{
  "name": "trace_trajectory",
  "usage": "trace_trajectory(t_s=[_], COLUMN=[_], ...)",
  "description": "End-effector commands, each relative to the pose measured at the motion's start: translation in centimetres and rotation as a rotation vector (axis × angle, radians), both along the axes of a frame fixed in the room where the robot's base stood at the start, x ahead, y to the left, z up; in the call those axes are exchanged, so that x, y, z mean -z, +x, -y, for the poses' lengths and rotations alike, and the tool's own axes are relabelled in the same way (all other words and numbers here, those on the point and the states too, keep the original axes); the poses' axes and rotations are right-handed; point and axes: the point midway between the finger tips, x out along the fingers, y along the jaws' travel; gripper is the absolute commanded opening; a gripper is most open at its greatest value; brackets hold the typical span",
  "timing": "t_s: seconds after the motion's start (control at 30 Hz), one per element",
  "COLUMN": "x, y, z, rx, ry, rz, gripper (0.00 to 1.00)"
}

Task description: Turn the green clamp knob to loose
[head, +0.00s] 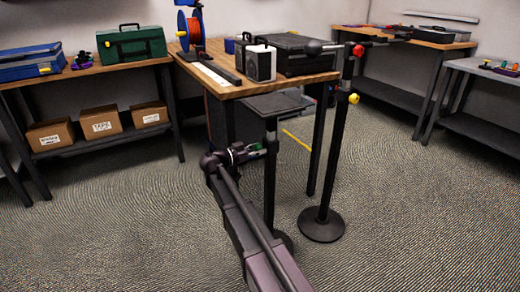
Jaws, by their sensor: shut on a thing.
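My arm reaches up from the bottom of the head view, and my gripper (263,148) is at the dark pole of a stand (270,183) in the middle. The stand carries a flat dark plate (274,105) on top. A small patch of green, the green clamp knob (256,146), shows at my fingers beside the pole. My gripper is shut on it. The fingers hide most of the knob, so I cannot tell which way it is turned.
A second stand (325,190) with a round base, a red knob (358,51) and a yellow knob (353,98) is close on the right. A wooden table (225,88) with a black case (305,55) stands behind. Carpet (420,220) at right is clear.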

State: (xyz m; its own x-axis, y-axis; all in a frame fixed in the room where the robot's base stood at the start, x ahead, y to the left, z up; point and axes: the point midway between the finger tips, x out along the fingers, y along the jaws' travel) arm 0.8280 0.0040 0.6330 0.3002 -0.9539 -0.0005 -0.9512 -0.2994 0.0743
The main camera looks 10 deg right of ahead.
Motion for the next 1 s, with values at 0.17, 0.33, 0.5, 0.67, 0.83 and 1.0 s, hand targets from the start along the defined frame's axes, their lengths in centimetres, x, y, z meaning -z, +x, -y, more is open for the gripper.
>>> trace_trajectory(t_s=[0.17, 0.33, 0.5, 0.67, 0.83, 1.0], x=[0.06, 0.05, 0.06, 0.06, 0.05, 0.05], y=[0.31, 0.35, 0.37, 0.38, 0.39, 0.40], z=[-0.73, -0.83, -0.91, -0.97, -1.00, -1.03], rx=[-0.015, -0.017, -0.018, -0.019, -0.020, -0.019], ry=[-0.029, -0.071, -0.120, -0.167, -0.217, -0.267], rz=[-0.096, -0.225, -0.375, -0.521, -0.674, -0.827], gripper=[0.11, 0.12, 0.12, 0.11, 0.12, 0.11])
